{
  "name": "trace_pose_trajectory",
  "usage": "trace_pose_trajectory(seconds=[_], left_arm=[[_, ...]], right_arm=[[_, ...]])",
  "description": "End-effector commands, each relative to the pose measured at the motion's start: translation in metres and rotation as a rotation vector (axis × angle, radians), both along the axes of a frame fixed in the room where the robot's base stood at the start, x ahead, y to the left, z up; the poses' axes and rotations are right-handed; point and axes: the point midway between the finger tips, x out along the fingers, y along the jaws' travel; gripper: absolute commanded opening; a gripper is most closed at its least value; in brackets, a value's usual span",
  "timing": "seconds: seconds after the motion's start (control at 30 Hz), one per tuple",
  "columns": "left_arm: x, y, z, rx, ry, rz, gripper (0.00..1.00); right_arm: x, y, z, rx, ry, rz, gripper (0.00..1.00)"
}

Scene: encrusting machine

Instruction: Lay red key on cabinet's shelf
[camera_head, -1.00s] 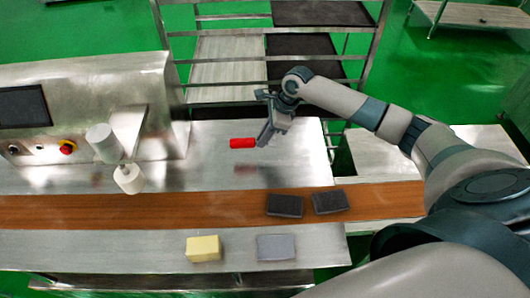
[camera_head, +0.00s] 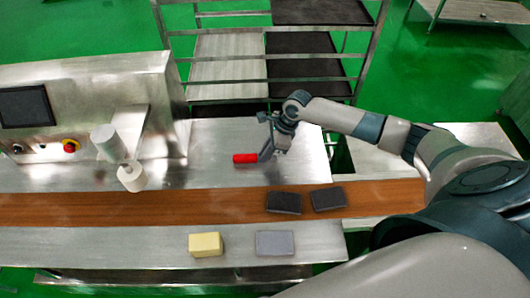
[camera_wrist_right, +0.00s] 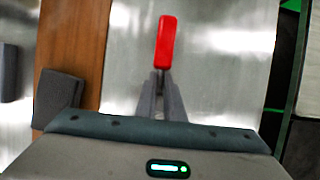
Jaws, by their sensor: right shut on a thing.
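The red key (camera_head: 245,158) is a small red bar, level in the head view, just over or on the bare steel worktop behind the brown belt. In the right wrist view the red key (camera_wrist_right: 166,42) juts out from between the fingertips. My right gripper (camera_head: 264,153) is shut on its near end, and its closed fingers (camera_wrist_right: 161,82) show in the wrist view. Whether the key touches the steel is hard to tell. My left gripper is not in view. A metal rack with shelves (camera_head: 228,62) stands behind the worktop; no other cabinet is clearly seen.
The steel machine (camera_head: 90,90) with a screen and red knob stands at the left. Two dark pads (camera_head: 284,202) lie on the brown belt (camera_head: 170,205). A yellow block (camera_head: 205,244) and a grey block (camera_head: 275,243) lie on the front ledge. Steel around the key is clear.

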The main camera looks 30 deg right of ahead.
Motion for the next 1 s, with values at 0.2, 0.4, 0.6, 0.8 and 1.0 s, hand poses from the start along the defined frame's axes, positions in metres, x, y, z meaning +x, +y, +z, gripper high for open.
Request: trace_pose_trajectory(seconds=[0.2, 0.4, 0.6, 0.8, 1.0], left_arm=[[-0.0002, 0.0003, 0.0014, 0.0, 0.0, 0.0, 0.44], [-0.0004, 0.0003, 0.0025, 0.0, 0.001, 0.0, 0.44], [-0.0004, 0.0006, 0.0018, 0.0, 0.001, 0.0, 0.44], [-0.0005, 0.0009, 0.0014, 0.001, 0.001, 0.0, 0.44], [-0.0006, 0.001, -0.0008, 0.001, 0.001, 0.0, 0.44]], right_arm=[[0.0003, -0.0002, -0.0051, 0.0, -0.002, 0.001, 0.0], [0.0003, 0.0, -0.0058, 0.0, -0.002, 0.001, 0.0], [0.0002, -0.0002, -0.006, -0.001, -0.001, 0.001, 0.27], [0.0003, -0.0003, -0.0056, -0.001, -0.001, 0.001, 0.27], [-0.0008, -0.0031, 0.0027, 0.0, -0.002, 0.001, 0.27]])
